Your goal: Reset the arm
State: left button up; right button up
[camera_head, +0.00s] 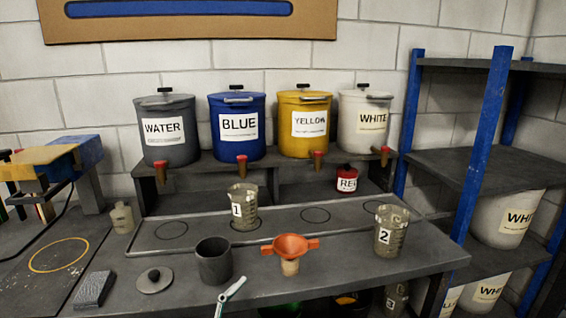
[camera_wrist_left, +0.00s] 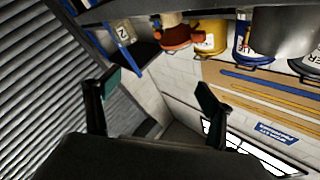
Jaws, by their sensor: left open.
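My left gripper (camera_wrist_left: 157,90) shows in the left wrist view with its two dark, teal-padded fingers wide apart. It is open with nothing between them. That view is turned upside down. The dark grey cup (camera_wrist_left: 285,32), the orange funnel (camera_wrist_left: 176,38) and the beaker marked 2 (camera_wrist_left: 122,32) lie along its top, beyond the fingertips. In the head view no whole gripper can be made out. A slim pale piece with a teal edge (camera_head: 230,294) stands at the bottom edge; I cannot tell what it is. My right gripper is in neither view.
The table holds a grey cup (camera_head: 214,261), an orange funnel (camera_head: 290,249) on a small jar, beakers marked 1 (camera_head: 243,210) and 2 (camera_head: 390,232), and a lid (camera_head: 154,281). Labelled paint buckets stand on the raised shelf (camera_head: 220,166). A blue-posted rack (camera_head: 481,150) stands right.

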pick_arm(q)
jog(key=s+a+f+n+g+y, duration=0.1)
jog(key=s+a+f+n+y, duration=0.2)
jog(key=f, duration=0.5)
jog(key=s+a+f+n+y, duration=0.2)
jog(key=a+f+n+y, duration=0.15)
jog(key=a+f, duration=0.35)
jog(key=s+a+f+n+g+y, duration=0.1)
jog(key=s+a+f+g+y, duration=0.1)
jog(key=s+f, duration=0.4)
jog(key=s+a+f+n+g+y, duration=0.2)
jog(key=s+f, duration=0.4)
jog(key=f, duration=0.4)
jog(key=shift+s+a+g, duration=0.3)
jog(key=shift+a+g, duration=0.3)
jog(key=shift+a, duration=0.35)
